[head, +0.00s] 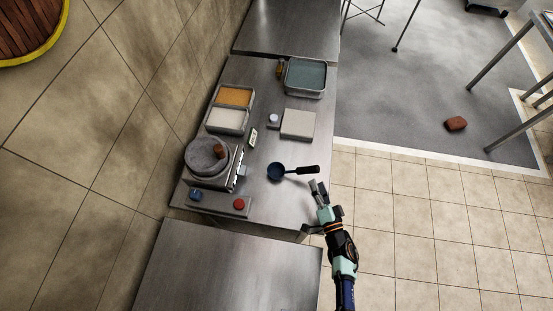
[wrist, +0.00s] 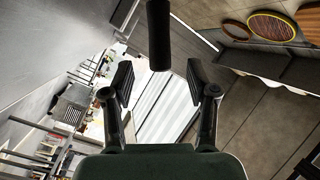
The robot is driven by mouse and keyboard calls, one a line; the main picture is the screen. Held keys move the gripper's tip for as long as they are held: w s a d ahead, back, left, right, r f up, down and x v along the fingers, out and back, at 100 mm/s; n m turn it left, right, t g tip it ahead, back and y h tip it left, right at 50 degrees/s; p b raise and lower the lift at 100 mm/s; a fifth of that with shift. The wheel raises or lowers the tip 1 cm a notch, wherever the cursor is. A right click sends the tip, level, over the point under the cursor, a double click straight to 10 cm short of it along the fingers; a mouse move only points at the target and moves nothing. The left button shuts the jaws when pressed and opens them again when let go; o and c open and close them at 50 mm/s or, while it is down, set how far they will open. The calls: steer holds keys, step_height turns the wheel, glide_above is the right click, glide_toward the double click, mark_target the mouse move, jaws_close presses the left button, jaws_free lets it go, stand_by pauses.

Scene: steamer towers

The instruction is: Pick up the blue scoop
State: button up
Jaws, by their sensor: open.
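The blue scoop (head: 275,171) lies on the steel counter in the head view, its bowl to the left. Its dark handle points right, with its end at the counter's right edge. My gripper (head: 318,187) is just below the handle end in the head view, beside the counter edge. In the wrist view my gripper (wrist: 160,84) is open and empty, with its two fingers apart. A dark cylinder, which looks like the scoop's handle (wrist: 158,38), shows at the top, beyond the fingertips and in line with the gap. The scoop's bowl is not seen there.
The steel counter (head: 290,205) is bare around the scoop. A grey pot (head: 199,170) stands to its left, with a control box with blue and red buttons (head: 239,204) below. A pale square block (head: 298,124) lies above the scoop. Open floor lies to the right.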

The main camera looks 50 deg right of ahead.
mark_target(311, 169)
steer(key=b+x, duration=0.2)
steer(key=x, duration=0.5)
jaws_close()
